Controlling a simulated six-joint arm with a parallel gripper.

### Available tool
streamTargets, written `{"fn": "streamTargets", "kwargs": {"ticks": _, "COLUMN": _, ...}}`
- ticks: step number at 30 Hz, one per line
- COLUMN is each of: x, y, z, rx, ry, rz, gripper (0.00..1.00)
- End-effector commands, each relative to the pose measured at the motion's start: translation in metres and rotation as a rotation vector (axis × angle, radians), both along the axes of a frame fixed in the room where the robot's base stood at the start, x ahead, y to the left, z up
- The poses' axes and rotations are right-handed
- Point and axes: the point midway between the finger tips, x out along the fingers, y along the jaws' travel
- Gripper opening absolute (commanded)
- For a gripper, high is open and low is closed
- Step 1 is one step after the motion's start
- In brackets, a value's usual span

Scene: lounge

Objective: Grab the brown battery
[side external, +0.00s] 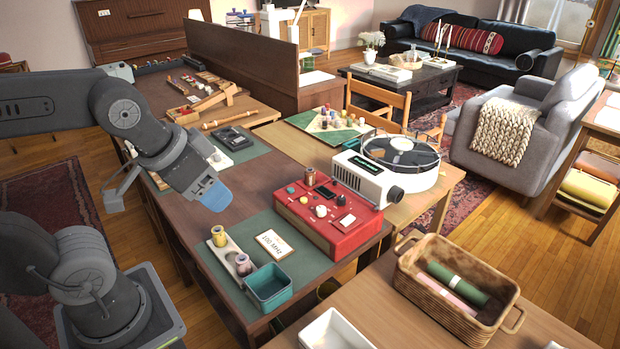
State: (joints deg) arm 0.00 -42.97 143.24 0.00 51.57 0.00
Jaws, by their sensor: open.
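My gripper (215,197), with a blue tip, hangs above the green mat on the dark table; nothing shows in it. Its fingers face mostly away, so the gap is hard to see. A small brownish cylinder (243,265), perhaps the brown battery, stands upright in a pale holder below and right of my gripper. A yellow cylinder (219,237) stands beside it in the same holder. Another small brown cylinder (310,177) stands on the red box (345,239). I cannot tell for sure which one is the battery.
A teal open bin (268,288) and a card reading "100 MHz" (273,245) lie near the holder. A white device (366,178) and a turntable (400,152) stand behind the red box. A wicker basket (425,306) is at the front right.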

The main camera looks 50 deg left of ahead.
Motion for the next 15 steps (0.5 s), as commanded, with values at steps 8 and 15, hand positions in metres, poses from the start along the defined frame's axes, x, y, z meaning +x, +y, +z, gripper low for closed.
{"fn": "streamTargets", "kwargs": {"ticks": 8, "x": 0.000, "y": 0.000, "z": 0.000, "rx": 0.000, "ry": 0.000, "rz": 0.000, "gripper": 0.64}}
{"fn": "streamTargets", "kwargs": {"ticks": 15, "x": 0.032, "y": 0.006, "z": 0.023, "rx": 0.060, "ry": 0.037, "rz": -0.091, "gripper": 0.64}}
